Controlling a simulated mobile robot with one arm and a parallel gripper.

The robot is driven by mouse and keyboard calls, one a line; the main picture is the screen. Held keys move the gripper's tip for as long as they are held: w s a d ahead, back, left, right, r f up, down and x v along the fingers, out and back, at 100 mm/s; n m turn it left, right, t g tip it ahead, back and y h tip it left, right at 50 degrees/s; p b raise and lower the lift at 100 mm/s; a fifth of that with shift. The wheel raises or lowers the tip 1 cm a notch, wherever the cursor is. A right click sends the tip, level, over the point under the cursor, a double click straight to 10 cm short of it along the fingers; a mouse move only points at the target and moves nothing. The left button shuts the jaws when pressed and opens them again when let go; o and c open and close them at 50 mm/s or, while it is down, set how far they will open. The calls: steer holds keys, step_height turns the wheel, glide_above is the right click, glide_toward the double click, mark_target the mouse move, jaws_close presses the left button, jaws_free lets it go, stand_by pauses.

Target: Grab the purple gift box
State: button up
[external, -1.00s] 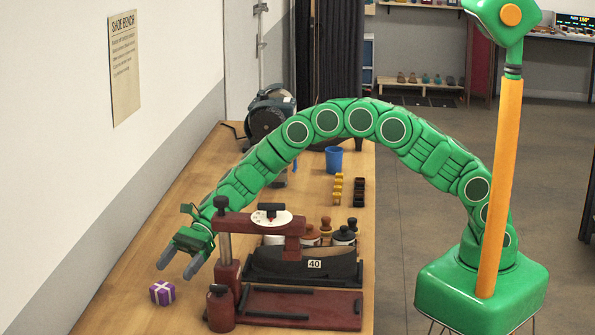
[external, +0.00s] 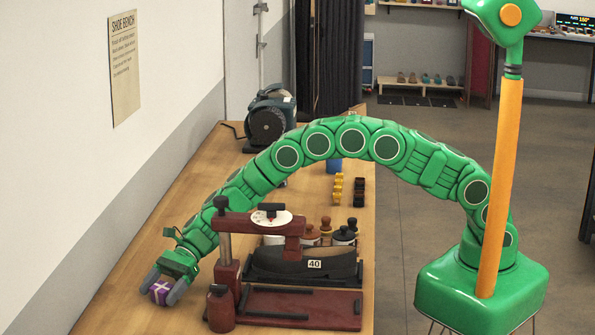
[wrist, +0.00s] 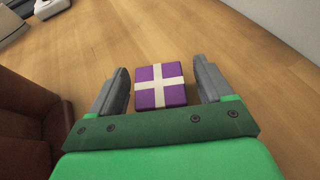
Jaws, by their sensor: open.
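The purple gift box (external: 159,291) with a pale ribbon cross sits on the wooden bench, near its left side in the external view. In the wrist view the gift box (wrist: 161,87) lies between the two grey fingers of my gripper (wrist: 161,88). The fingers are open, with a small gap on the left and a gap on the right of the box. In the external view my gripper (external: 162,288) is low over the bench with a finger on each side of the box.
A dark red shoe-stretching press (external: 300,300) with a black shoe form marked 40 (external: 300,265) stands close to the right of my gripper. Several jars and brushes (external: 325,232) stand behind it. The wall (external: 110,160) borders the bench on the left. Bench (external: 110,305) in front is clear.

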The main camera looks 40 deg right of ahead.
steer(key=shift+c, duration=0.3)
steer(key=c, duration=1)
steer(key=shift+r, duration=0.1)
